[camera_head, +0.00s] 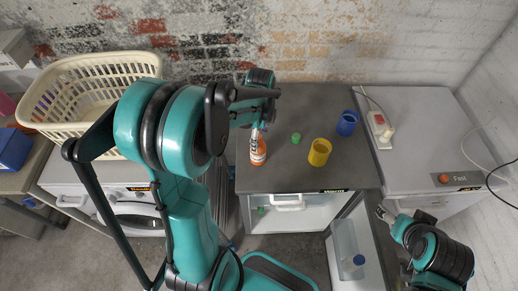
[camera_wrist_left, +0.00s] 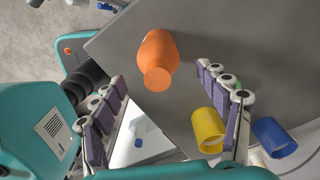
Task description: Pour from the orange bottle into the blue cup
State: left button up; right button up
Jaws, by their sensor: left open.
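The orange bottle (camera_head: 259,157) stands on the dark grey counter, partly hidden by my left gripper (camera_head: 256,133). In the left wrist view the orange bottle (camera_wrist_left: 158,55) shows just beyond and between the spread fingers of my left gripper (camera_wrist_left: 162,75). That gripper is open and holds nothing.
A yellow cup (camera_head: 319,153) and a small green object (camera_head: 296,138) stand between the bottle and the blue cup. Below the counter a fridge door (camera_head: 352,245) is open. A red-and-white device (camera_head: 380,128) with a cable is at right. A cream basket (camera_head: 75,115) is at left.

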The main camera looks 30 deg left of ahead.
pick_arm(q)
jog(key=f, duration=0.2)
jog(key=f+b, duration=0.1)
jog(key=f, duration=0.2)
jog(key=shift+s+a+f+b, duration=0.1)
jog(key=shift+a+f+b, duration=0.1)
jog(key=shift+b, duration=0.1)
jog(key=shift+r, duration=0.15)
grip_shut()
